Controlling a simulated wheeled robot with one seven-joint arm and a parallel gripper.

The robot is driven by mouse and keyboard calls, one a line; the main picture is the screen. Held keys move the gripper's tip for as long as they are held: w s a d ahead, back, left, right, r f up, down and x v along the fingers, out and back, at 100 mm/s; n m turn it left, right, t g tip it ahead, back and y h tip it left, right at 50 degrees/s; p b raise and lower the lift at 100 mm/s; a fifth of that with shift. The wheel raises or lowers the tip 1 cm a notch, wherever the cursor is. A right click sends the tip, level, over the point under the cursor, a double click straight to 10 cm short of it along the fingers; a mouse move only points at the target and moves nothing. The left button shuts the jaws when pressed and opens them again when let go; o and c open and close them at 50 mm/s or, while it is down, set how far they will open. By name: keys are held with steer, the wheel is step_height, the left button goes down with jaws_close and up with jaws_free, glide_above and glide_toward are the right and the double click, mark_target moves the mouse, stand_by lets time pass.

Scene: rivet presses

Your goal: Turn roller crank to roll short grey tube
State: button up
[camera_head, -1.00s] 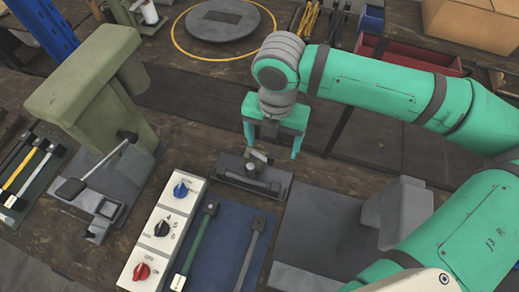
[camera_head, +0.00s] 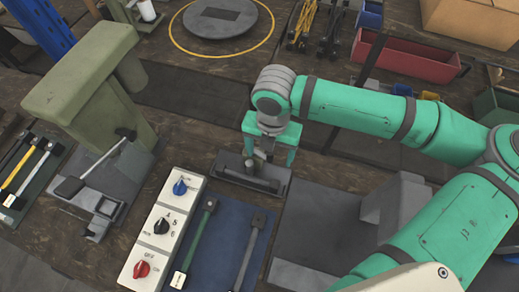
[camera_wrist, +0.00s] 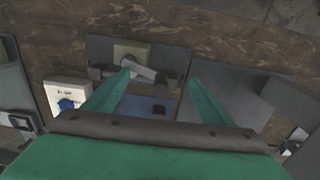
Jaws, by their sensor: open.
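The roller unit (camera_head: 230,182) is a low dark grey base on the bench with a small block and a crank on it. In the wrist view its crank (camera_wrist: 147,72) is a pale grey arm reaching from the block to a dark end. My gripper (camera_head: 268,158) is open and points down over the unit. In the wrist view the crank's end lies between the spread fingers (camera_wrist: 158,78), with no clear contact. A grey bar (camera_head: 249,250) with a dark end lies on the blue mat; I cannot tell whether it is the short grey tube.
A white control panel (camera_head: 162,235) with blue, black and red knobs stands left of the blue mat (camera_head: 217,262), which also holds a green bar (camera_head: 197,240). A green press (camera_head: 90,85) stands at left. A grey block (camera_head: 395,210) stands at right under my arm.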

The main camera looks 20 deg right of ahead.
steer(key=shift+s+d, duration=0.1)
steer(key=c, duration=1.7)
steer(key=shift+c, duration=0.3)
steer(key=shift+a, duration=0.2)
